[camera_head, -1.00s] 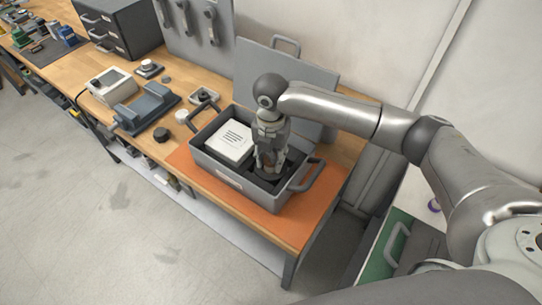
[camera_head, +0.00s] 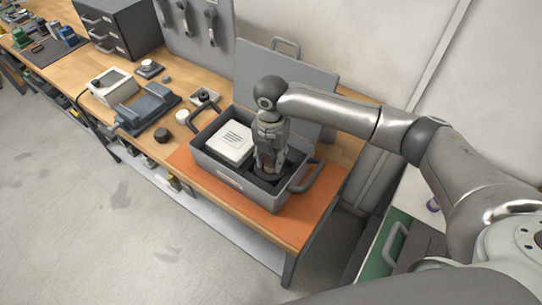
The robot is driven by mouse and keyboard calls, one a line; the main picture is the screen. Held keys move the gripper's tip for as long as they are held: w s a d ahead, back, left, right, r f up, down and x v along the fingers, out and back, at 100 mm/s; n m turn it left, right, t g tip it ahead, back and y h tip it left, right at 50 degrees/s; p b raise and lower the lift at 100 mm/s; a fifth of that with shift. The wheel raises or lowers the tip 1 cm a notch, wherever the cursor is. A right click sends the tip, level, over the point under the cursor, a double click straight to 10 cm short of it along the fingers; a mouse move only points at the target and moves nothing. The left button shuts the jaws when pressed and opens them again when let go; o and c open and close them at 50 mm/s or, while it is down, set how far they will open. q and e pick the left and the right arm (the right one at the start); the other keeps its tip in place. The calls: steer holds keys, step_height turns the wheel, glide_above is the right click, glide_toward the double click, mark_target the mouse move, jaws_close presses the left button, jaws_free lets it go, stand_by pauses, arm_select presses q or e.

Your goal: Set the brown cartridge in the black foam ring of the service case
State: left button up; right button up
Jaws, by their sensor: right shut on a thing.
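The grey service case (camera_head: 232,180) stands open on an orange mat at the near end of the workbench. My right gripper (camera_head: 267,172) points down into the right part of the case. It is shut on the brown cartridge, which is mostly hidden by the fingers; only a small brownish patch shows low between them. The black foam ring (camera_head: 254,178) shows as a dark edge around the fingertips. I cannot tell whether the cartridge is seated in it. My left gripper is not in view.
A white printed card or box (camera_head: 230,141) fills the left part of the case. The orange mat (camera_head: 290,226) is bare at the front right. A grey cradle (camera_head: 146,108), a black puck (camera_head: 161,135) and a white device (camera_head: 112,86) are farther left.

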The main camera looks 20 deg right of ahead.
steer(key=shift+p, duration=0.45)
steer(key=shift+f, duration=0.55)
stand_by(0.4)
steer(key=o, duration=0.7)
steer(key=shift+o, duration=0.2)
step_height(320, 180, up, 11)
steer(key=p, duration=1)
steer(key=shift+p, duration=0.4)
